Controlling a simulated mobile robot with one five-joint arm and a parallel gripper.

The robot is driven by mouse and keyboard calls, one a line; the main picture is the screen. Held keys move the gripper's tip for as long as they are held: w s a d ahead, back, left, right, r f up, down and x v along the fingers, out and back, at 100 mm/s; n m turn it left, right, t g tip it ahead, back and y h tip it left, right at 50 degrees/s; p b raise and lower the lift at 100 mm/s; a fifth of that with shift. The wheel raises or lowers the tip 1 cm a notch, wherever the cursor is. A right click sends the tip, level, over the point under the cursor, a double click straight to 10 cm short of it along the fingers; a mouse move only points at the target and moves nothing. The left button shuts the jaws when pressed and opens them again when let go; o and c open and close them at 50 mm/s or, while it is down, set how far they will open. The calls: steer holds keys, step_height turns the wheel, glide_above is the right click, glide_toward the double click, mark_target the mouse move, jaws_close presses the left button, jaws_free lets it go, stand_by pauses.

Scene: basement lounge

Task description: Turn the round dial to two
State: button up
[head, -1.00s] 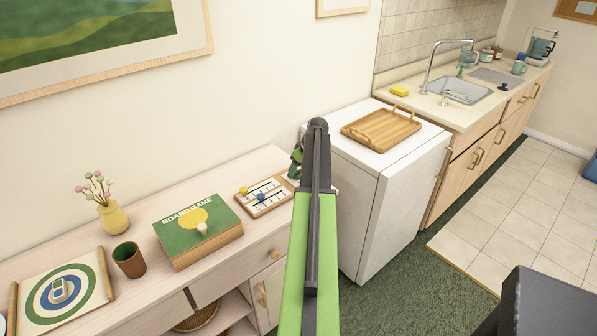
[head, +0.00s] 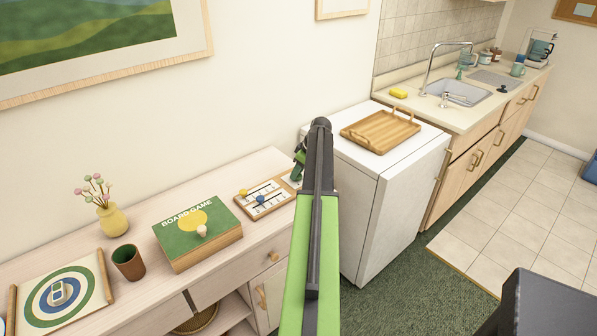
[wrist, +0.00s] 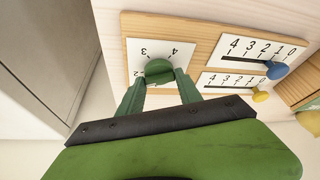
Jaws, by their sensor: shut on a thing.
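The round dial (wrist: 158,70) is a green knob on a white numbered plate (wrist: 136,46) at the end of a wooden board. In the wrist view the digits 2, 3 and 4 show around its far and left sides; the rest of the scale is hidden by my fingers. My gripper (wrist: 159,79) has one green finger on each side of the dial and is shut on it. I cannot tell which number the dial points to. In the head view my gripper (head: 298,166) is partly behind my arm, at the right end of the board, and the dial is hidden.
On the board (head: 268,208) are two sliders, one with a blue knob (wrist: 277,70) and one with a yellow knob (wrist: 260,96). A board game box (head: 185,242) lies left of the board on the sideboard. A white appliance (head: 400,180) bearing a wooden tray (head: 358,139) stands close on the right.

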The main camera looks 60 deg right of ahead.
steer(key=o, duration=1.4)
steer(key=shift+c, duration=0.2)
steer(key=shift+r, duration=0.1)
steer(key=p+v, duration=1.6)
steer(key=v, duration=0.1)
steer(key=shift+s+r, duration=0.1)
steer(key=shift+a, duration=0.1)
